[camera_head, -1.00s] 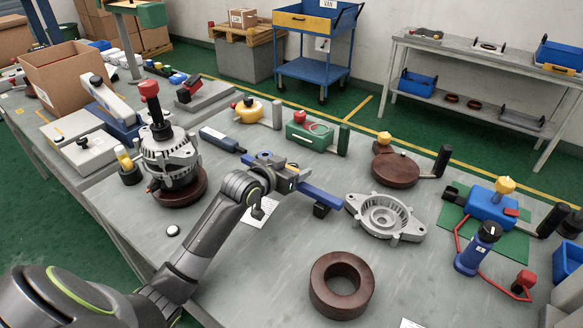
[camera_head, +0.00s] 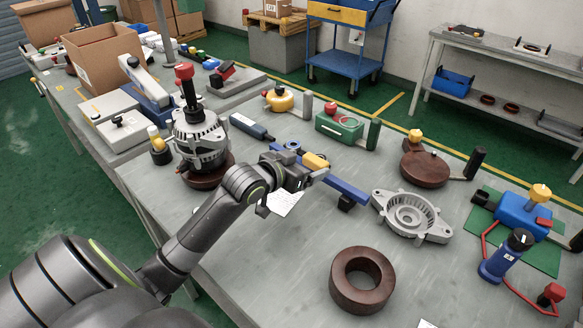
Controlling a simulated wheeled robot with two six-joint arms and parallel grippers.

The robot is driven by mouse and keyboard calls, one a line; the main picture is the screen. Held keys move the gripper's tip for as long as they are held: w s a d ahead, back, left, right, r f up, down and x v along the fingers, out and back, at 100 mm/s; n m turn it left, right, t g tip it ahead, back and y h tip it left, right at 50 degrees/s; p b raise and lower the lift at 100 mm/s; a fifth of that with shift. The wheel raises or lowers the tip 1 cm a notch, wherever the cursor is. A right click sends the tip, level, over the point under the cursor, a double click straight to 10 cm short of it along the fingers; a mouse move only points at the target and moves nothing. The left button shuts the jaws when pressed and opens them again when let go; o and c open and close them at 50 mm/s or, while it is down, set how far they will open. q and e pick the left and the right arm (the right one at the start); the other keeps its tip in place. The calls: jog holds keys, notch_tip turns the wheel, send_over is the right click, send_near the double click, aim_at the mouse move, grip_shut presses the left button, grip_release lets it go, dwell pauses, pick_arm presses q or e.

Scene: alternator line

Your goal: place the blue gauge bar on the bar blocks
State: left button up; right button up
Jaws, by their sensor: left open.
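My right gripper is out of view.
A grey alternator housing (camera_head: 409,214) lies right of the bar, and a brown ring (camera_head: 341,288) in front. An alternator (camera_head: 199,142) stands on the left beside my arm.

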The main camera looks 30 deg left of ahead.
pick_arm(q)
jog(key=shift+v, duration=2.65)
